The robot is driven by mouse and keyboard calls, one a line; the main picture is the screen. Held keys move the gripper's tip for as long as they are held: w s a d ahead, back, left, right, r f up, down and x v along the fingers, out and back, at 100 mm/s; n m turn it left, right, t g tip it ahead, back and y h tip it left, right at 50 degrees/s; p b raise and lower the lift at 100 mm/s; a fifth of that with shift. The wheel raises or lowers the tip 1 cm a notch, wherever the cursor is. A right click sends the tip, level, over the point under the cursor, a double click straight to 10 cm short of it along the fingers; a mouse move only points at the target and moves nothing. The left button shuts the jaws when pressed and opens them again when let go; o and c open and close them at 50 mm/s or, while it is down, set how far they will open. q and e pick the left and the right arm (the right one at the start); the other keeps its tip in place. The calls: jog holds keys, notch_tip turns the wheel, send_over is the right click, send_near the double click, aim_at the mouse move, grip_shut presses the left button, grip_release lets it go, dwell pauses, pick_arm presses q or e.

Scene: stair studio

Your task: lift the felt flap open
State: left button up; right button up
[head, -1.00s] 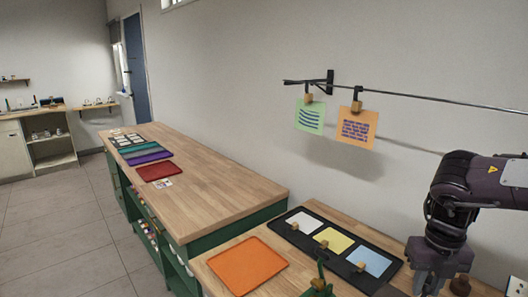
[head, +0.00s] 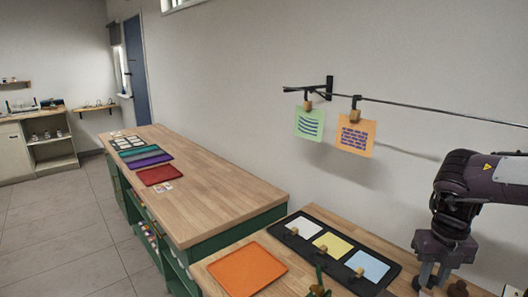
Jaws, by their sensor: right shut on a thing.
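My right gripper (head: 431,281) hangs at the bottom edge of the head view, right of the black tray. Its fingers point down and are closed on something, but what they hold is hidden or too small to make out. I cannot pick out a felt flap for certain. An orange sheet (head: 247,268) lies flat at the near table's left end, well left of the gripper. My left gripper does not show.
A black tray (head: 288,236) with white, yellow and blue cards and wooden knobs lies on the near table. A round brown knob (head: 457,289) is right of the gripper. Two clipped cards (head: 354,139) hang from a wall rod. The long wooden bench (head: 215,198) is mostly clear.

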jog(key=shift+w+d+r+p, duration=0.2)
jog(key=shift+w+d+p, duration=0.15)
jog(key=shift+w+d, duration=0.25)
jog(key=shift+w+d+r+p, duration=0.15)
jog(key=shift+w+d+p, duration=0.2)
jog(key=shift+w+d, duration=0.25)
jog(key=shift+d, duration=0.3)
jog(key=o, duration=1.1)
jog(key=shift+o, duration=0.2)
notch_tip(320, 180, up, 8)
jog(key=p, duration=0.7)
jog(key=shift+p, duration=0.3)
jog(key=shift+a, duration=0.1)
